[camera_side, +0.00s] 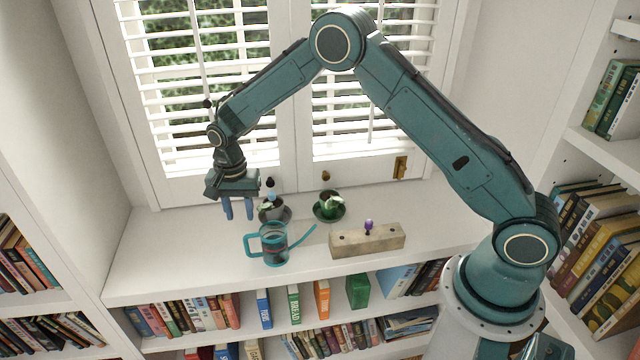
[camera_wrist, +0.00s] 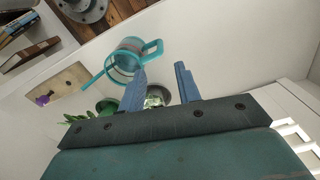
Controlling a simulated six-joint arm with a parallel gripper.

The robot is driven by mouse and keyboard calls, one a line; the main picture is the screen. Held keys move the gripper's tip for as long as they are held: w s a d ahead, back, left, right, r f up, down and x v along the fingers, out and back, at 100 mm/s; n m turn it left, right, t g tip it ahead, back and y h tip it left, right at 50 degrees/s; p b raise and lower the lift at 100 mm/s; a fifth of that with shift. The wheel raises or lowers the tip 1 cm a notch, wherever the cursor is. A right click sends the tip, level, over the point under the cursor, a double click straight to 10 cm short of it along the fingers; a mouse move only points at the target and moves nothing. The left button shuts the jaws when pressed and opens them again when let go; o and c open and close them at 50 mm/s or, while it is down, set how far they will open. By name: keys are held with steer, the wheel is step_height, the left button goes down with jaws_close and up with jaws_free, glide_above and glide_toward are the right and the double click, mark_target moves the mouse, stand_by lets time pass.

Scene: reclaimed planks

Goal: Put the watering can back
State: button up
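The watering can (camera_side: 274,256) has a see-through body with teal rims, a teal handle on the left and a long teal spout to the right. It stands upright on the white windowsill shelf near the front edge. It also shows in the wrist view (camera_wrist: 126,62), past the fingertips. My gripper (camera_side: 239,215) points down above the shelf, behind and left of the can, apart from it. Its two blue fingers are spread with nothing between them, as the wrist view (camera_wrist: 160,68) also shows.
A wooden block (camera_side: 350,245) with a purple knob-like item (camera_side: 369,227) stands right of the can. Behind are a plant on a green saucer (camera_side: 330,216) and a plant on a dark saucer (camera_side: 286,216). Window shutters (camera_side: 230,160) rise behind. The shelf's left part is clear.

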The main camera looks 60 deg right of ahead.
steer(key=s+d+r+n+t, duration=0.1)
steer(key=s+d+r+n, duration=0.15)
steer(key=s+r, duration=0.65)
steer(key=s+d+r+n+t, duration=0.1)
steer(key=s+r+n+t, duration=0.2)
steer(key=r, duration=1)
steer(key=s+d+r+n, duration=0.1)
steer(key=s+r+n, duration=0.1)
steer(key=s, duration=1)
steer(key=s+d+r+n+t, duration=0.1)
steer(key=s+d+r+n, duration=0.1)
steer(key=s, duration=0.9)
steer(key=shift+s+r+n+t, duration=0.15)
steer(key=shift+s+n+t, duration=0.2)
steer(key=shift+n, duration=0.5)
